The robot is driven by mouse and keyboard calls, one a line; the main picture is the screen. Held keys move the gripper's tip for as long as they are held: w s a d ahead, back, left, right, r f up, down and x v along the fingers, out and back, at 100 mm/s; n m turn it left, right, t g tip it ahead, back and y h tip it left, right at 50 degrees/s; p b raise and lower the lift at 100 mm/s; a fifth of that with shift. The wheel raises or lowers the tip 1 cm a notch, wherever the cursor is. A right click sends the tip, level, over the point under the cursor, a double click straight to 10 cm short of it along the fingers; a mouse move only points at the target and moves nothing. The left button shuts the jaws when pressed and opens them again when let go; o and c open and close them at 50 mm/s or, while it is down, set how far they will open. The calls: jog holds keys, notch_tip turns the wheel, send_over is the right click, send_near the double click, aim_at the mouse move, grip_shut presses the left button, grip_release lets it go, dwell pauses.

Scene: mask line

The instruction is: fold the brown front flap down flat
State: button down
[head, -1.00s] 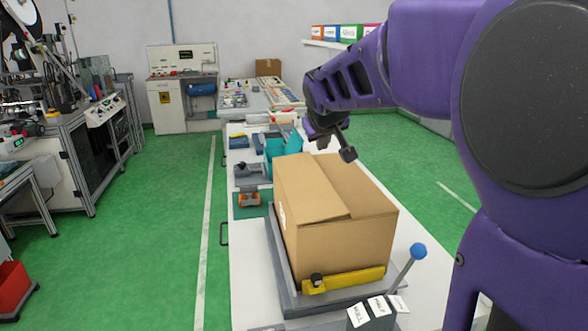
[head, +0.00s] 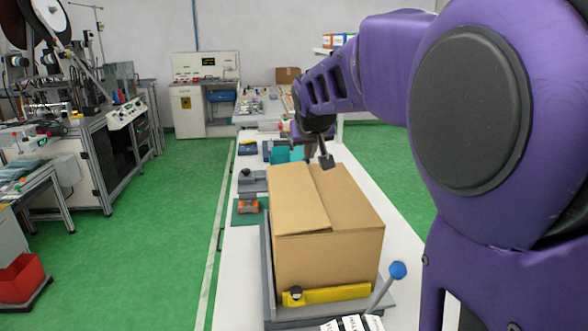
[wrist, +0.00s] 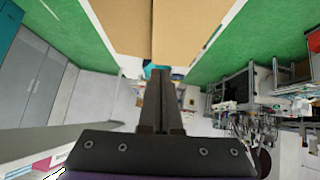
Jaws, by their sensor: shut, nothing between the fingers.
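The brown cardboard box (head: 326,257) sits in a grey tray-like fixture on the white bench. Two brown top panels show: the left panel (head: 297,203) lies nearly flat with its near edge slightly apart from the box, and the right panel (head: 345,203) lies beside it along a lengthwise seam. I cannot tell which panel is the front flap. My gripper (head: 327,161) is shut and empty, over the far end of the box. In the wrist view my gripper (wrist: 160,72) points at the seam between the tan panels (wrist: 120,25); contact cannot be told.
A yellow bar (head: 325,294) crosses the fixture's near side, with a blue-knobbed lever (head: 397,270) at its right. Teal bins (head: 287,153) stand beyond the box. An orange-and-grey tool (head: 248,205) lies left of it.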

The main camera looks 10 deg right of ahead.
send_over(310, 186)
jog(key=s+a, duration=0.1)
jog(key=s, duration=0.1)
notch_tip(310, 186, down, 7)
jog(key=shift+w+f, duration=0.15)
notch_tip(310, 186, down, 2)
jog(key=shift+f, duration=0.1)
jog(key=shift+d+f, duration=0.1)
jog(key=shift+f, duration=0.5)
jog(key=shift+f, duration=0.1)
jog(key=shift+d+f+b, duration=0.25)
jog(key=shift+f+b, duration=0.5)
jog(key=shift+b, duration=0.35)
jog(key=shift+r, duration=0.25)
